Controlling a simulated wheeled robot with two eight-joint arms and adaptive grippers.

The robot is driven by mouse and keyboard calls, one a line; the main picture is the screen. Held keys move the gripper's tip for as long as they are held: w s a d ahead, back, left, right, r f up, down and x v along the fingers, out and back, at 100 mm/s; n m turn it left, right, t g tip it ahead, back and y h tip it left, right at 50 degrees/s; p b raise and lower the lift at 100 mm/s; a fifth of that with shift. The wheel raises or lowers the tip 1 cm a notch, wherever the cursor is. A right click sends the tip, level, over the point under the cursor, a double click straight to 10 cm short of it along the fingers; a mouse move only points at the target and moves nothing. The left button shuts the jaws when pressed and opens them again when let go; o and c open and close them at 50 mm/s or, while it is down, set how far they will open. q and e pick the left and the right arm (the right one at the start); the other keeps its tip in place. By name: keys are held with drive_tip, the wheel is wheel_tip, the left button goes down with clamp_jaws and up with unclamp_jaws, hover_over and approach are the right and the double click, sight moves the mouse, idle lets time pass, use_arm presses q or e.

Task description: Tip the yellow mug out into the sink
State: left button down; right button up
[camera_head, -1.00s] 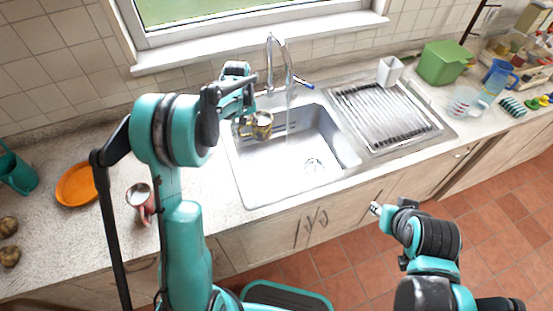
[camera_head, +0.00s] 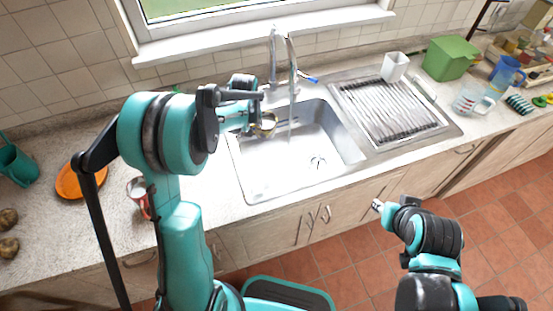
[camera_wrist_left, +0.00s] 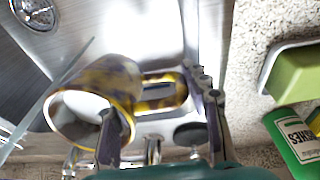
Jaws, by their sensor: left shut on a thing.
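The yellow mug (camera_head: 266,124) is over the left part of the steel sink (camera_head: 318,178). My left gripper (camera_head: 246,122) is shut on the mug on its handle side. In the left wrist view the mug (camera_wrist_left: 112,78) has a mottled yellow-brown side and is tilted, its pale inside showing. Its handle (camera_wrist_left: 165,92) lies between the fingers of my left gripper (camera_wrist_left: 163,125). I cannot tell whether anything pours out. The sink's drain (camera_wrist_left: 36,12) shows at the top left there. My right gripper (camera_head: 378,206) is away from the counter, over the floor; its fingers are too small to read.
The tap (camera_head: 292,72) stands behind the sink, with a stream below its spout close to the mug. A drying rack (camera_head: 385,110) and white cup (camera_head: 395,66) are right. A reddish cup (camera_head: 139,197) and orange plate (camera_head: 68,184) are left. A green box (camera_head: 448,57) stands far right.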

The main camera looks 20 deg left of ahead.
use_arm(q)
drive_tip(key=t, duration=0.1)
drive_tip(key=s+d+t+y+b, duration=0.1)
drive_tip(key=s+t+y, duration=0.1)
drive_tip(key=shift+d+r, duration=0.2)
drive_tip(key=shift+r, duration=0.05)
drive_tip(key=shift+s+d+r+t+y+b, duration=0.2)
drive_tip(key=shift+s+t+y+b, duration=0.15)
drive_tip(key=shift+t, duration=0.25)
drive_tip(key=shift+f+t+y+b, duration=0.15)
drive_tip(key=shift+t+y+b, duration=0.1)
drive_tip(key=shift+t+b, duration=0.35)
drive_tip(key=shift+s+d+f+b, duration=0.1)
drive_tip(key=shift+f+b, duration=0.05)
drive_tip(key=shift+b, duration=0.3)
drive_tip(key=shift+f+t+y+b, duration=0.3)
drive_tip(key=shift+t+y+b, duration=0.5)
drive_tip(key=shift+b, duration=0.4)
drive_tip(key=shift+s+r+t+y+b, duration=0.1)
drive_tip(key=shift+r+t+y+b, duration=0.75)
drive_tip(key=shift+t+b, duration=0.7)
idle(1.0)
